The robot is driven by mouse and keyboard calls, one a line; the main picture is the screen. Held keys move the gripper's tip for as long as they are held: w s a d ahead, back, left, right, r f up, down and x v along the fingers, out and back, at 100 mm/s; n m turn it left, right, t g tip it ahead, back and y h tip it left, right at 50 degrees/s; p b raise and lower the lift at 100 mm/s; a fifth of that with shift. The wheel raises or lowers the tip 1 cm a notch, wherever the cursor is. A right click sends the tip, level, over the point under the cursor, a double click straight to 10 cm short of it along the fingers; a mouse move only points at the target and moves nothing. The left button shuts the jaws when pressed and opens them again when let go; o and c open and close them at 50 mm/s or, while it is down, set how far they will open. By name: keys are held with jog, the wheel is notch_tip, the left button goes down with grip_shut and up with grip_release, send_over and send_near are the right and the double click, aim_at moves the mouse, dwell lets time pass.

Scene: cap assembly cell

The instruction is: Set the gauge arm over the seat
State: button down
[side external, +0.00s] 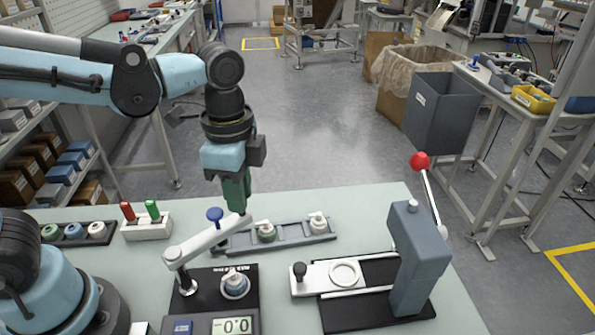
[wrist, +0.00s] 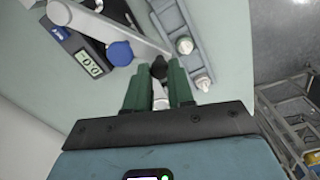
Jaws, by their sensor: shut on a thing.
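The gauge arm (side external: 207,242) is a pale grey bar on a post at the left of the black gauge base (side external: 212,302). Its free end points up and right in the side view, behind and clear of the seat (side external: 236,287), which holds a pale cap. My gripper (side external: 237,207) has green fingers and is shut at the bar's free end. In the wrist view, a black-topped handle (wrist: 159,68) lies between the fingers (wrist: 158,88). The exact grip contact is partly hidden.
A grey rail (side external: 290,236) with caps lies just behind the arm's end. A press (side external: 415,255) with a red-balled lever stands at the right. A white block (side external: 146,228) with red and green pegs stands at the left. The gauge display (side external: 231,326) reads 0.0.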

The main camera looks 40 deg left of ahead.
jog(key=s+d+m, duration=0.3)
jog(key=d+m, duration=0.3)
jog(key=m, duration=0.1)
jog(key=shift+s+d, duration=0.25)
jog(key=shift+d, duration=0.15)
jog(key=shift+s, duration=0.1)
jog(key=c, duration=1)
grip_release()
notch_tip(320, 180, up, 12)
jog(key=shift+r, duration=0.1)
